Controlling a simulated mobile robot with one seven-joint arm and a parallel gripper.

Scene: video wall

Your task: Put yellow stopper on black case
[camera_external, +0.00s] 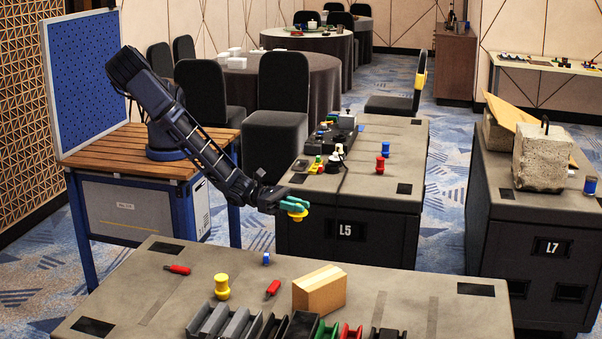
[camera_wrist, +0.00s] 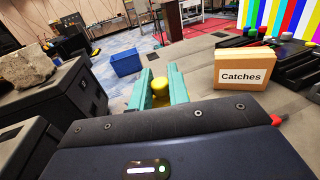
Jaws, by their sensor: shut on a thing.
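My gripper (camera_external: 294,205) has teal fingers and is shut on a yellow stopper (camera_external: 298,215), held in the air in front of the black case marked L5 (camera_external: 300,238). In the wrist view the yellow stopper (camera_wrist: 159,86) sits between the fingers. Another yellow stopper-like piece (camera_external: 221,287) stands upright on the front grey-topped case (camera_external: 140,285). A second black case, marked L7 (camera_external: 548,275), stands at the right. Which black case the task means cannot be told.
A cardboard box (camera_external: 319,290), also in the wrist view (camera_wrist: 243,73), stands on the front case beside red-handled tools (camera_external: 177,269) and coloured bins (camera_external: 240,325). Case L5 carries a red-and-blue piece (camera_external: 381,158) and small items. A concrete block (camera_external: 541,157) sits on L7.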

